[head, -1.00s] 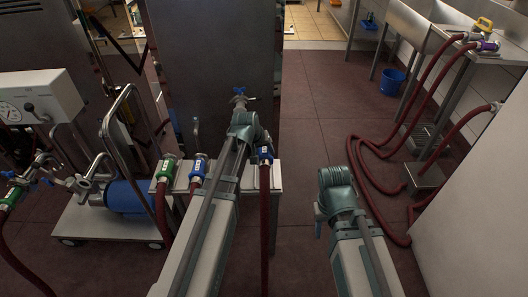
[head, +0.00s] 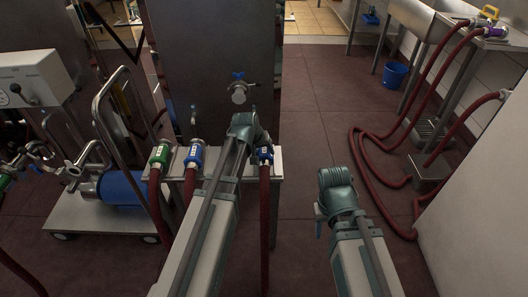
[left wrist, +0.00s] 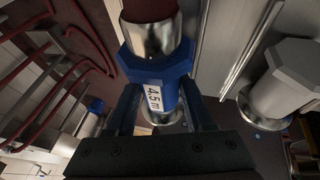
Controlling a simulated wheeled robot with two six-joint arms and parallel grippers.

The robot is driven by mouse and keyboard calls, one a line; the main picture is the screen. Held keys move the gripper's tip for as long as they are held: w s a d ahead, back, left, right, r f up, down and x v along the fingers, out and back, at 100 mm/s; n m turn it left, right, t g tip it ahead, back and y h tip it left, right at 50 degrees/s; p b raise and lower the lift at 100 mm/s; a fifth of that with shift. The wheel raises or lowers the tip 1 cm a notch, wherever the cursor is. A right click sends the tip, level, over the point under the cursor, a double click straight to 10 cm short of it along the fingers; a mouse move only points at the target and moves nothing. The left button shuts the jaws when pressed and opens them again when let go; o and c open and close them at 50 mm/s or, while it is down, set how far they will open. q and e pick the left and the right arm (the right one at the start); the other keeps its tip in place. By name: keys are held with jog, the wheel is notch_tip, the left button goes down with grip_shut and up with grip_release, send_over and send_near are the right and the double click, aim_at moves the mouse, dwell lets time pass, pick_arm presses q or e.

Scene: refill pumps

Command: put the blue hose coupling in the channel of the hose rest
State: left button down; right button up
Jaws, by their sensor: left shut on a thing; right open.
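The blue hose coupling (head: 265,154), with a white label and a red hose hanging below it, is at the right end of the metal hose rest (head: 278,168). In the left wrist view the coupling (left wrist: 150,72) carries the label "4,5 m". My left gripper (left wrist: 160,104) is shut around its blue body, one finger on each side. In the head view my left arm hides the middle of the rest. I cannot tell whether the coupling touches the channel. My right gripper (head: 336,180) is open and empty over the floor, right of the rest.
A green coupling (head: 160,154) and another blue coupling (head: 194,155) sit on the left part of the rest. A steel tank (head: 210,50) with a valve (head: 239,90) stands behind. A pump cart (head: 100,218) is at left. Red hoses (head: 368,180) lie on the right floor.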

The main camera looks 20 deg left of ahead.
pick_arm(q)
jog(key=shift+f, duration=0.3)
jog(key=shift+c, duration=1)
grip_release()
jog(key=shift+s, duration=0.1)
jog(key=shift+a, duration=0.1)
jog(key=shift+s+a+r+p, duration=0.1)
jog(key=shift+s+r+p, duration=0.1)
jog(key=shift+r+p, duration=0.2)
jog(key=p+v, duration=1.1)
jog(key=v, duration=0.2)
jog(key=shift+d, duration=0.2)
jog(key=shift+w, duration=0.15)
